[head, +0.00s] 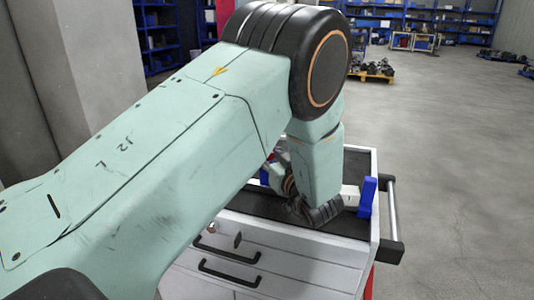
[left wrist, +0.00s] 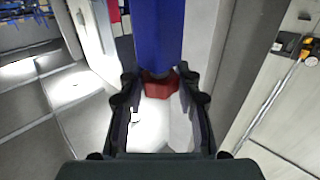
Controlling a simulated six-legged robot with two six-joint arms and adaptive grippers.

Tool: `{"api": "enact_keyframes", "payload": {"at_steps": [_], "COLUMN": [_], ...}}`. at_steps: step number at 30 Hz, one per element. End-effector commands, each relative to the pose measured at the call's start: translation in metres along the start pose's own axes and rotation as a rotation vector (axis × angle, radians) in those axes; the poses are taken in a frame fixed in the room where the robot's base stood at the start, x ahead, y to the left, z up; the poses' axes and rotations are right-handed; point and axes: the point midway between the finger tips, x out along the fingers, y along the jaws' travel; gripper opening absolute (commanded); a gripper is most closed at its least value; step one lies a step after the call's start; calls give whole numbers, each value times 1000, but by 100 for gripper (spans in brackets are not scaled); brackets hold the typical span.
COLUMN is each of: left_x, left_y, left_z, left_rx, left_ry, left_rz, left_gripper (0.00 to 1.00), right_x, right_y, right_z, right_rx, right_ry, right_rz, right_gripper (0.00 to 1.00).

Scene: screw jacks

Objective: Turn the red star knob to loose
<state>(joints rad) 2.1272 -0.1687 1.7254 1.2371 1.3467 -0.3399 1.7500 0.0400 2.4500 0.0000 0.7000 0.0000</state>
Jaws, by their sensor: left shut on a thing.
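The red star knob (left wrist: 158,86) shows in the left wrist view, just under a blue column (left wrist: 154,35). My left gripper (left wrist: 159,88) has its two dark fingers on either side of the knob and is shut on it. In the head view my left arm covers the knob and the gripper's fingers. The knob's marking and how far it is turned cannot be read. My right gripper is in neither view.
A white drawer cabinet (head: 290,262) with a dark top stands below my arm. A blue upright piece (head: 367,196) stands at its right end, near a side handle (head: 393,213). Open grey floor (head: 460,150) lies to the right, with blue shelving (head: 440,20) far behind.

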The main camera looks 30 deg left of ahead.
Motion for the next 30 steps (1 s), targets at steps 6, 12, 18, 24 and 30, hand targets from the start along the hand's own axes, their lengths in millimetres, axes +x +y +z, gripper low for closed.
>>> {"api": "enact_keyframes", "payload": {"at_steps": [6,12,18,24,30], "left_x": [0,0,0,0,0], "left_y": [-2,-2,-1,0,0], "left_z": [3,2,1,-1,-26], "left_rx": [4,2,1,0,-4], "left_ry": [-5,-3,-1,0,3], "left_rz": [-4,-3,-1,0,-1], "left_gripper": [1,49,57,57,57], "right_x": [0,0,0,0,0], "right_y": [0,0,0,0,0], "right_z": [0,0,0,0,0], "right_rx": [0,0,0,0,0], "right_ry": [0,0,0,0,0], "right_rz": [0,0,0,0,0], "right_gripper": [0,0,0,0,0]}}
